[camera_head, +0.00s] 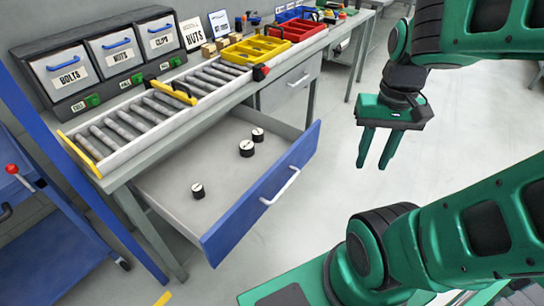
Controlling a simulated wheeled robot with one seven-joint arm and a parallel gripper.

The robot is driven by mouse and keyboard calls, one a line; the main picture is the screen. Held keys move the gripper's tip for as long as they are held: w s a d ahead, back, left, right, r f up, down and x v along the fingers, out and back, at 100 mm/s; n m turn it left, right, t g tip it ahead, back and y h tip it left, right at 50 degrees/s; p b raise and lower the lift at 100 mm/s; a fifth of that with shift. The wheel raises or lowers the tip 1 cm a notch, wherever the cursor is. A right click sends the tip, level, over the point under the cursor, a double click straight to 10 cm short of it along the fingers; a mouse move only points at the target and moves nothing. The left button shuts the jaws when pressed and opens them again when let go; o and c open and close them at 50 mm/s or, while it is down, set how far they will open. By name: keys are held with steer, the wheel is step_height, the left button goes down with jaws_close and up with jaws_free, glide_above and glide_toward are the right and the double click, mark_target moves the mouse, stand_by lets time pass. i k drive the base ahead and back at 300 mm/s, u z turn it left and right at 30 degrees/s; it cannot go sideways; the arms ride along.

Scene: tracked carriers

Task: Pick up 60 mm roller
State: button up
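Three short black cylinders with white tops stand in an open blue-fronted drawer (215,238). One cylinder (198,191) is at the left, one (246,149) is nearer the middle and looks widest, and one (258,135) is just behind it. I cannot read any size on them, so I cannot tell which, if any, is the 60 mm roller. My green gripper (372,166) hangs in the air right of the drawer, fingers pointing down. Its two fingers are apart with nothing between them.
A conveyor with grey rollers (125,124) runs along the bench above the drawer. Yellow (255,50) and red (297,29) trays sit farther along it. Labelled bins (65,73) stand behind. A blue cart (50,250) is at the left. The floor right of the drawer is clear.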

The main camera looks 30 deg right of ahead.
mark_target(246, 147)
steer(key=z, duration=0.45)
steer(key=k, duration=0.95)
steer(key=z, duration=0.85)
steer(key=i, duration=2)
steer(key=u, duration=0.9)
steer(key=i, duration=0.35)
steer(key=u, duration=0.3)
